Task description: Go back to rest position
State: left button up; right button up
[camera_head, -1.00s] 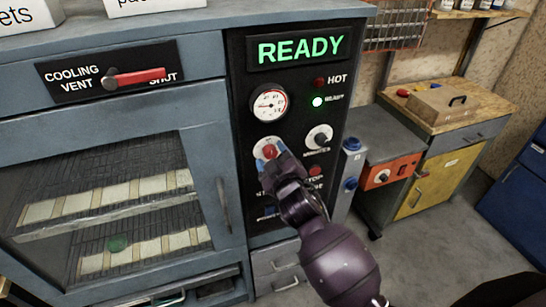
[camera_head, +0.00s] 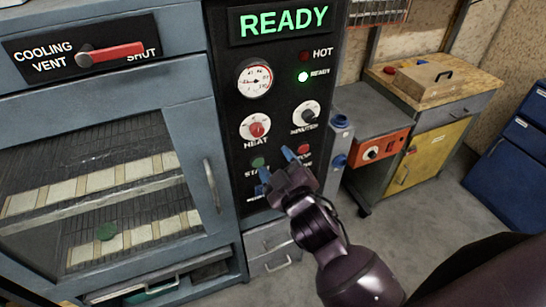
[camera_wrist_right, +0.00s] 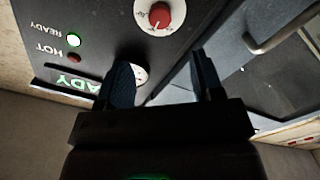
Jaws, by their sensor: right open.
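My right gripper (camera_head: 276,165) is open and empty in front of the lower part of the black control panel (camera_head: 226,96). Its blue fingertips show below the red HEAT knob (camera_head: 256,128), apart from it, and partly cover the panel's lower labels. In the right wrist view the two spread fingers (camera_wrist_right: 162,78) have nothing between them that they hold. The HEAT knob also shows there, beyond the fingers (camera_wrist_right: 159,14). My left gripper is in neither view.
The blue-grey oven (camera_head: 100,86) with its glass door and door handle (camera_head: 212,186) stands left of the gripper. A bench (camera_head: 440,88) with an orange box (camera_head: 384,148) is at right. Open grey floor (camera_head: 420,225) lies in front of the bench.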

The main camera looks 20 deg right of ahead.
dwell(0.6)
jog(key=s+d+f+m+g, duration=0.3)
jog(key=s+d+f, duration=0.2)
jog(key=s+f, duration=0.3)
jog(key=s+d+f+m+g+b, duration=0.1)
jog(key=s+d+f+m+g, duration=0.2)
jog(key=s+f, duration=0.4)
notch_tip(320, 180, down, 9)
jog(key=shift+s+d+r+m+h, duration=0.1)
jog(key=shift+s+d+m+h, duration=0.4)
jog(key=shift+d, duration=0.65)
jog(key=shift+w, duration=0.15)
jog(key=shift+c, duration=0.2)
